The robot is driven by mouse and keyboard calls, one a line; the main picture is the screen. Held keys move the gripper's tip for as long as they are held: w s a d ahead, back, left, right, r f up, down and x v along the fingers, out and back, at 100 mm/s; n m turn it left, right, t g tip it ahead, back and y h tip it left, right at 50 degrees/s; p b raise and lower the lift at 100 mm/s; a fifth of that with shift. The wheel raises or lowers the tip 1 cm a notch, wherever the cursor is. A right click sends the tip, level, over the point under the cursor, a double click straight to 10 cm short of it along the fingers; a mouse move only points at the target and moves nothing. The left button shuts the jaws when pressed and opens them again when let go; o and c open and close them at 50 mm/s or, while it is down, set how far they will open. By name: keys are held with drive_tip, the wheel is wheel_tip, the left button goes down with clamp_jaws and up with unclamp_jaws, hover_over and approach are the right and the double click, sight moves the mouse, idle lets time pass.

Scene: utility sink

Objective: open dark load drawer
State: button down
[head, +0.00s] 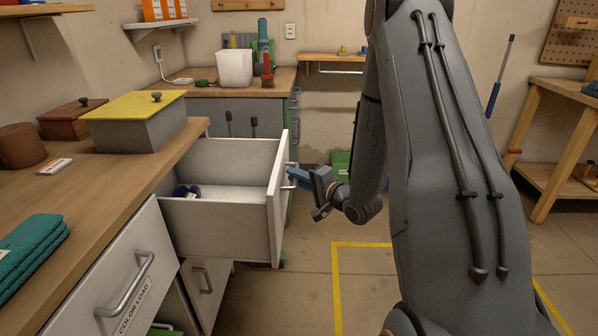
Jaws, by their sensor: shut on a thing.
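A white drawer (222,226) is pulled well out of the counter on the left. Its front panel (278,205) faces right, and its label is not visible, so I cannot read whether it is the dark load drawer. A small dark blue item (187,191) lies inside. The drawer's metal handle (287,185) is on the far side of the front panel, partly hidden. My gripper (297,177) is shut on this handle, with its blue fingers reaching it from the right.
A nearer drawer front (125,285) labelled "COLOR LOAD" is below the wooden counter (85,200). A grey box with a yellow lid (135,120) and folded teal cloths (30,250) sit on top. Open floor with a yellow line (336,290) lies to the right.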

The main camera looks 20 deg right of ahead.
drive_tip(key=shift+s+d, duration=0.15)
drive_tip(key=c, duration=2.1)
unclamp_jaws()
drive_tip(key=shift+d, duration=0.1)
drive_tip(key=v, duration=0.7)
drive_tip(key=shift+s, duration=0.35)
drive_tip(key=shift+d, duration=0.1)
